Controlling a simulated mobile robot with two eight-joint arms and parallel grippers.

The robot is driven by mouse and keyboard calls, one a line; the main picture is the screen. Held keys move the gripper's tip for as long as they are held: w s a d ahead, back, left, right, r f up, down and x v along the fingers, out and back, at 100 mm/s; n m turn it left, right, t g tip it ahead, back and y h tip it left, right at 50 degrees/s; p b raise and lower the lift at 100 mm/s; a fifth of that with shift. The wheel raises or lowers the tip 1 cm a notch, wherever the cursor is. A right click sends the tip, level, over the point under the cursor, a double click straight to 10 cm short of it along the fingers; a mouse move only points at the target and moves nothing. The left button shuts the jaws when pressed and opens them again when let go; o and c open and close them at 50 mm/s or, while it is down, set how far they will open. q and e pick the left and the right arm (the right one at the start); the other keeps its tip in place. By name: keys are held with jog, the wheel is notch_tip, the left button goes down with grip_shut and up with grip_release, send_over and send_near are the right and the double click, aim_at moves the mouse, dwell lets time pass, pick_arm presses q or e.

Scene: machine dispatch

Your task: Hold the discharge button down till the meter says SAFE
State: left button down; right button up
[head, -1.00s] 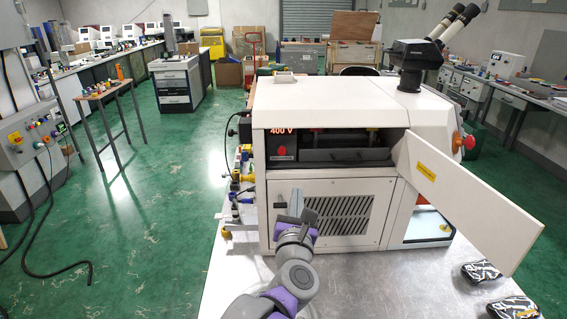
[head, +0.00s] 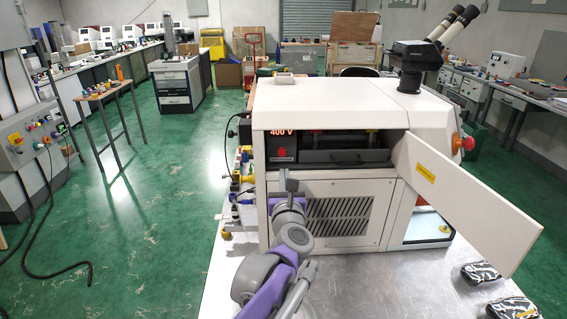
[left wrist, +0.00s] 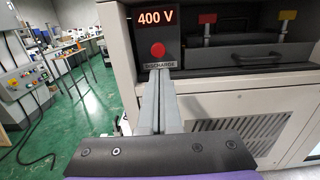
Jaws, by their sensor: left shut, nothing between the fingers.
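The meter (head: 282,134) reads 400 V in the head view, and its display shows the same in the left wrist view (left wrist: 155,17). The red discharge button (left wrist: 158,49) sits below the display, above a "DISCHARGE" label (left wrist: 160,64); it also shows in the head view (head: 282,153). My left gripper (head: 287,172) is shut and empty, just below the button panel. In the left wrist view its fingertips (left wrist: 160,72) lie just under the button, over the label's lower edge. The button's face is uncovered. My right gripper is not in view.
The white machine (head: 340,98) has its front door (head: 465,205) swung open to the right. Inside are a dark drawer (left wrist: 240,56) and red and yellow terminals. Two patterned gloves (head: 480,272) lie at the right of the metal table (head: 390,290).

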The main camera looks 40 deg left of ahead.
aim_at(282, 154)
pick_arm(q)
jog(key=x, duration=0.6)
jog(key=shift+w+a, duration=0.15)
jog(key=shift+w, duration=0.05)
jog(key=shift+w+a+r+p, duration=0.3)
jog(key=shift+w+a+p, duration=0.3)
jog(key=shift+w+p, duration=0.05)
jog(key=shift+s+d, duration=0.1)
jog(key=shift+d, duration=0.05)
jog(key=shift+r, duration=0.15)
dwell(1.3)
